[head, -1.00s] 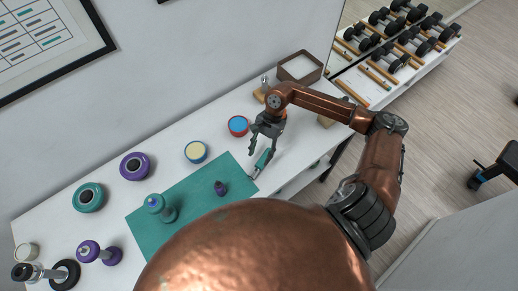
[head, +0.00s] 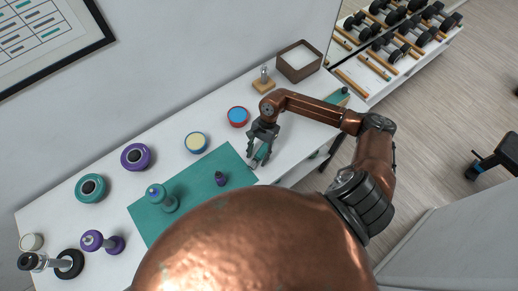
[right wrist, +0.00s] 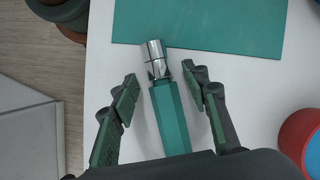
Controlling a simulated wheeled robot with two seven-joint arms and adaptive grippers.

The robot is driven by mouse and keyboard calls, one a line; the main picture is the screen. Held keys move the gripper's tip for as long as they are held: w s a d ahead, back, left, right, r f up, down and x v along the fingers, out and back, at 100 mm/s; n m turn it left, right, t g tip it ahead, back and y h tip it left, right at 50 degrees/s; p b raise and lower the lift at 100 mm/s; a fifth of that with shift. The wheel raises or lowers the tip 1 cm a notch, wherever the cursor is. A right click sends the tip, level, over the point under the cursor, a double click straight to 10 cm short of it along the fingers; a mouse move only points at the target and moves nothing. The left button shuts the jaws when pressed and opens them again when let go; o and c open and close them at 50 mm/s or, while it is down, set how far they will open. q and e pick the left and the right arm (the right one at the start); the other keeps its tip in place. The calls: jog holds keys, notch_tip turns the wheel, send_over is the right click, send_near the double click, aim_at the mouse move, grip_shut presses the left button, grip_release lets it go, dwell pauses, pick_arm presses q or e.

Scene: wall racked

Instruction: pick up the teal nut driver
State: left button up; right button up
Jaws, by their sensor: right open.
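The teal nut driver (right wrist: 171,118) lies on the white table with its chrome socket end toward the teal mat (right wrist: 205,22). In the head view the nut driver (head: 260,154) is beside the mat's right corner, partly covered by my right gripper (head: 257,154). In the right wrist view my right gripper (right wrist: 162,88) is open, with one finger on each side of the teal handle. Gaps show between the fingers and the handle. The handle's rear end is hidden by the gripper body. My left gripper is not in view.
A red and blue round container (head: 237,116) stands behind my right gripper. A small purple object (head: 220,179) and a teal dumbbell (head: 161,198) stand on the mat. A wooden block holder (head: 263,84) and an open box (head: 299,61) are at the table's far end.

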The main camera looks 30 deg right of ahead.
jog(key=shift+a+f, duration=0.15)
jog(key=shift+f, duration=0.2)
jog(key=shift+s, duration=0.1)
grip_shut()
dwell(0.3)
